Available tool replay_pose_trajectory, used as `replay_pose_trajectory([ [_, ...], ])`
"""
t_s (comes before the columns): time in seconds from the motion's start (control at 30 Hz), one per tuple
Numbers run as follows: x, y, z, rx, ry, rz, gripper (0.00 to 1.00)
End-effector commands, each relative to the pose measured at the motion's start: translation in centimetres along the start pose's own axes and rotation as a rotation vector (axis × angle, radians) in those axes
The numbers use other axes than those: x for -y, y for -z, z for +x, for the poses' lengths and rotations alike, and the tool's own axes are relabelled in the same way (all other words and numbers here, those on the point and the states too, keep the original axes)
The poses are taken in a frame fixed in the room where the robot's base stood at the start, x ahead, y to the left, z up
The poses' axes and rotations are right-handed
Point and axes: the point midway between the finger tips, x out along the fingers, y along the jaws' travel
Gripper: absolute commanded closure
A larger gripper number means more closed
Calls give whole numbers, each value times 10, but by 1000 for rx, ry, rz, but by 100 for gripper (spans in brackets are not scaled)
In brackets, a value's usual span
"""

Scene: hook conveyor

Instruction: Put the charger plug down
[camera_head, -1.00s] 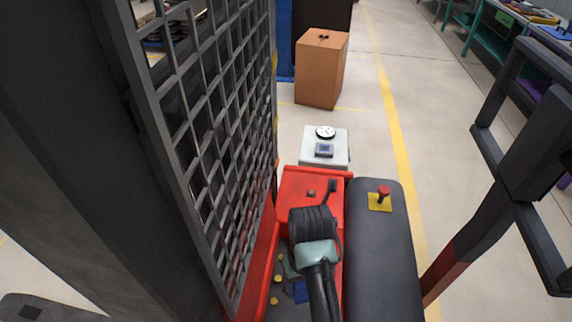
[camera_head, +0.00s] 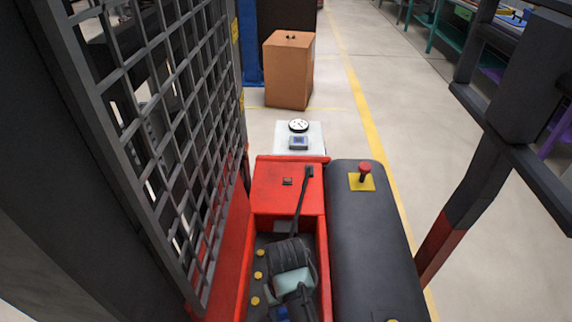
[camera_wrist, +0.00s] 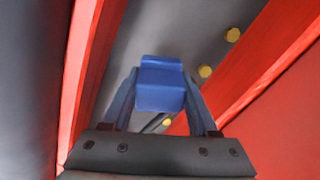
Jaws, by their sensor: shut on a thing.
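The charger plug (camera_wrist: 161,88) is a blue block held between the two fingers of my gripper (camera_wrist: 160,102) in the wrist view. My gripper is shut on its sides. In the head view a small part of the blue plug (camera_head: 281,313) shows beside my dark arm, low in the red-walled well. My arm hides most of the gripper there. A dark grey floor lies beyond the plug in the wrist view. I cannot tell whether the plug touches it.
Red walls (camera_head: 323,262) bound the narrow well on both sides. Yellow knobs (camera_head: 259,275) line its left side. A black padded block (camera_head: 370,240) with a red button (camera_head: 365,169) stands right. A dark mesh panel (camera_head: 165,130) rises left. A black lever (camera_head: 304,190) stands ahead.

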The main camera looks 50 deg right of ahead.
Motion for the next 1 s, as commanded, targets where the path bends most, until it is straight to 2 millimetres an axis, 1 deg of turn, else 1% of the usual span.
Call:
replay_pose_trajectory([
  [0.03, 0, 0, 7, 0, 0, 1, 100],
  [0.17, 0, 0, 18, -1, 0, 1, 100],
  [0.3, -1, 0, 39, 0, 0, 1, 100],
  [0.4, 0, 1, 48, -2, 0, 0, 100],
  [0.7, 0, 1, 50, -2, 0, 0, 100],
  [1.0, 0, 1, 59, -2, 0, 0, 100],
])
